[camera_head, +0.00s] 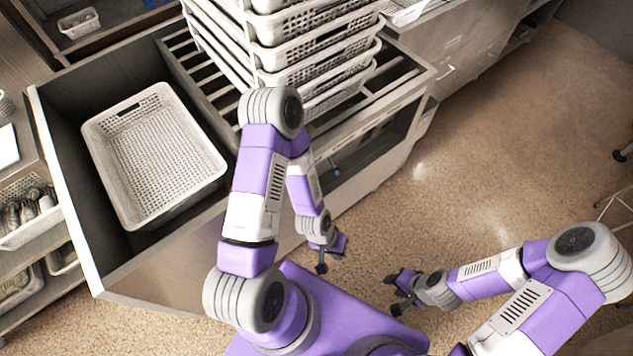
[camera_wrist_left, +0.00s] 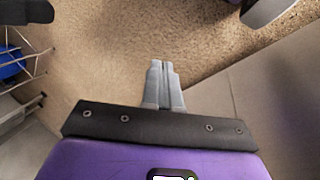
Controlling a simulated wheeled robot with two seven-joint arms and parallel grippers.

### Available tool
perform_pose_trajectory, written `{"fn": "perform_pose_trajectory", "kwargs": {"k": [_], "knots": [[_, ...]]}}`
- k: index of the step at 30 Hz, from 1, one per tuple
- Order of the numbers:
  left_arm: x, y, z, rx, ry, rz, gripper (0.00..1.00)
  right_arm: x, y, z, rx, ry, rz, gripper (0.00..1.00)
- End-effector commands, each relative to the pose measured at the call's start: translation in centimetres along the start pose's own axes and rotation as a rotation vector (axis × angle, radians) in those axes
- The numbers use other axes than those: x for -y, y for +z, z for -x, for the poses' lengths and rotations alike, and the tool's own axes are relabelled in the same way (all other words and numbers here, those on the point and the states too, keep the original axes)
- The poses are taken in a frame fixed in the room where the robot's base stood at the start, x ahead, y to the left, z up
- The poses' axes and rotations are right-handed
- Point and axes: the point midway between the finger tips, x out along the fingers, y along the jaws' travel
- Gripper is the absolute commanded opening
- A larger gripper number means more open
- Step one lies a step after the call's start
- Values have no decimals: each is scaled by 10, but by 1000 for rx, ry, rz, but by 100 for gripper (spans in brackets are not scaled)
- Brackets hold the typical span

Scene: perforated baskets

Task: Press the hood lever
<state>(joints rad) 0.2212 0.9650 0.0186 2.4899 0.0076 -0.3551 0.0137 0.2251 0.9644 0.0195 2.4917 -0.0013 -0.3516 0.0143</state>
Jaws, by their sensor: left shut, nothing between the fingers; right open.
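I cannot make out a hood or a hood lever in either view. My left gripper (camera_head: 326,258) is low in front of the slatted cabinet in the head view, over the floor. In the left wrist view, the fingers of my left gripper (camera_wrist_left: 163,68) are pressed together with nothing between them. They point over bare speckled floor and touch nothing that I can see. My right gripper (camera_head: 394,294) is open and empty, to the right of the left one and also over the floor.
A white perforated basket (camera_head: 205,163) sits in a grey open bin at the left. More baskets (camera_head: 325,67) are stacked on the slatted cabinet (camera_head: 411,78). A wire rack (camera_wrist_left: 22,75) with something blue edges the left wrist view. Open floor (camera_head: 520,150) lies right.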

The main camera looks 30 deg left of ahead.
Motion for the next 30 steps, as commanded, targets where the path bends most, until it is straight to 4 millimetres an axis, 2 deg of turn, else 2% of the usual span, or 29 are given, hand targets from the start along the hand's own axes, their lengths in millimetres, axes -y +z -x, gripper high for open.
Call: {"fn": "perform_pose_trajectory", "kwargs": {"k": [5, 10, 15, 18, 24, 30], "knots": [[0, -26, -2, -94, -74, 64, 0, 2, 0, 5, -1, 0, 0, 43], [4, -79, 7, -321, -247, 201, 0, 5, 0, 14, -1, 0, 0, 43], [8, -124, 37, -597, -447, 347, 0, 9, 0, 23, -2, 0, 0, 43], [6, -139, 62, -757, -559, 430, 0, 11, 1, 28, -2, 0, 0, 43], [-5, -141, 110, -1002, -736, 581, 0, 13, 1, 35, -1, 0, 0, 43], [-14, -131, 133, -1108, -822, 667, 0, 14, 1, 38, -1, 0, 0, 43]]}}
